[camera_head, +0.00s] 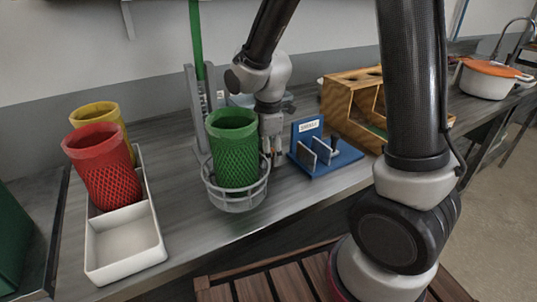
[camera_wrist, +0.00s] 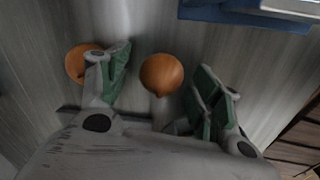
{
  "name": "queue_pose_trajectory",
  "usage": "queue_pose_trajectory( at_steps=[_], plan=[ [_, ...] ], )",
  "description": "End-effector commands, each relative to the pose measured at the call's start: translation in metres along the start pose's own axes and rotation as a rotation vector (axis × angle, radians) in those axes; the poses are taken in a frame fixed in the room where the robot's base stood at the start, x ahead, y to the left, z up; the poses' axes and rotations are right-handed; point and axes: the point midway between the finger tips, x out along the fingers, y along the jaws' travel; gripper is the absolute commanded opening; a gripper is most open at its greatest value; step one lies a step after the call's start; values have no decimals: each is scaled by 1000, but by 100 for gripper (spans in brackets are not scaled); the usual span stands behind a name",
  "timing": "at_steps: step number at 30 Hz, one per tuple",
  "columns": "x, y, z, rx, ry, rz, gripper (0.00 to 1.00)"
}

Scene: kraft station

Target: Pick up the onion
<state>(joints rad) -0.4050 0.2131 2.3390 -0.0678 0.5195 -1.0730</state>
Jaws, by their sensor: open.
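In the wrist view a round orange-brown onion (camera_wrist: 161,74) lies on the grey worktop between the spread fingers of my gripper (camera_wrist: 163,80). Its stem end points toward the gripper, and gaps show between it and both green-padded fingers. A second onion (camera_wrist: 77,66) lies to the left, outside the left finger and partly hidden by it. In the head view my gripper (camera_head: 272,153) points down at the counter, partly hidden behind the green mesh cup. I cannot make out the onions clearly there.
The green mesh cup (camera_head: 233,160) stands in a grey wire basket (camera_head: 240,204) beside my gripper. A blue stand (camera_head: 342,157) is close on the right, with a wooden organizer (camera_head: 347,98) behind. A white tray (camera_head: 127,240) holds red (camera_head: 104,170) and yellow (camera_head: 98,112) cups.

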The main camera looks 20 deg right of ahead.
Motion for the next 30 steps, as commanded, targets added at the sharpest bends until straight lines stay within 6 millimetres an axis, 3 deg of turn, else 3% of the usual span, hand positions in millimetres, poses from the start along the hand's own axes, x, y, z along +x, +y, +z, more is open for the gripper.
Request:
queue_pose_trajectory(
  at_steps=[5,13,23,26,30],
  plan=[
    [0,0,0,0,0,0,65],
    [0,0,0,0,0,1,19],
    [-3,1,0,0,1,2,18],
    [-14,2,0,0,2,5,18],
    [-44,5,-1,1,3,7,18]
  ],
)
